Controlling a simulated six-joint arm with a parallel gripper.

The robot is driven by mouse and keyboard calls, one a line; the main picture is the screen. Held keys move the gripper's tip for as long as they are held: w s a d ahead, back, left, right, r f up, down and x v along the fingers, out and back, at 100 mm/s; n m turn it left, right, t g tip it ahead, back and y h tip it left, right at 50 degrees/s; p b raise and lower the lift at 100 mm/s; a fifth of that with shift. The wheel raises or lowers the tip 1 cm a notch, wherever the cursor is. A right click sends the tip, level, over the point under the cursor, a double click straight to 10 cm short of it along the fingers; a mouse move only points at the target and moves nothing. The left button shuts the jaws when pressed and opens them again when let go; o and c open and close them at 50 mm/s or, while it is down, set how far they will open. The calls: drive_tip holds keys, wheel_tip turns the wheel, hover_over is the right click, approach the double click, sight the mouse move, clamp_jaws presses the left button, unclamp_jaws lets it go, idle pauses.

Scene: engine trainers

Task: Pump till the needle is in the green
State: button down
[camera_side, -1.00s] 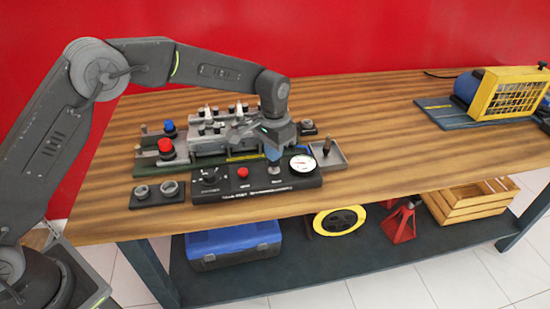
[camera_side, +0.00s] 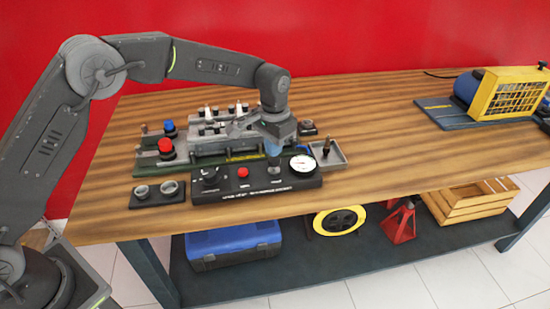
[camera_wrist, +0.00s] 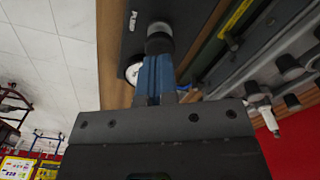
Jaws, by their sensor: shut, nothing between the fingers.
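The black control panel (camera_side: 232,197) lies at the front of the bench, with a dark knob (camera_side: 209,174) at its left and a red button (camera_side: 243,172) in its middle. The round white gauge (camera_side: 302,164) sits at its right end; its needle is too small to read. My gripper (camera_side: 273,158) is shut and points down over the panel just left of the gauge. In the wrist view my blue fingers (camera_wrist: 155,75) are together above a dark round pump knob (camera_wrist: 159,40), which they seem to touch or nearly touch. The gauge is partly hidden there behind the fingers.
An engine block (camera_side: 225,140) stands behind the panel, with a red knob (camera_side: 166,147) and a blue knob (camera_side: 169,127) at its left. A small tray (camera_side: 333,157) is right of the gauge. A yellow-caged machine (camera_side: 508,92) stands far right, with clear bench between.

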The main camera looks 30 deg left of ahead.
sight(274, 159)
drive_tip(key=shift+f, duration=1.75)
drive_tip(key=shift+r, duration=2)
drive_tip(key=shift+f, duration=0.1)
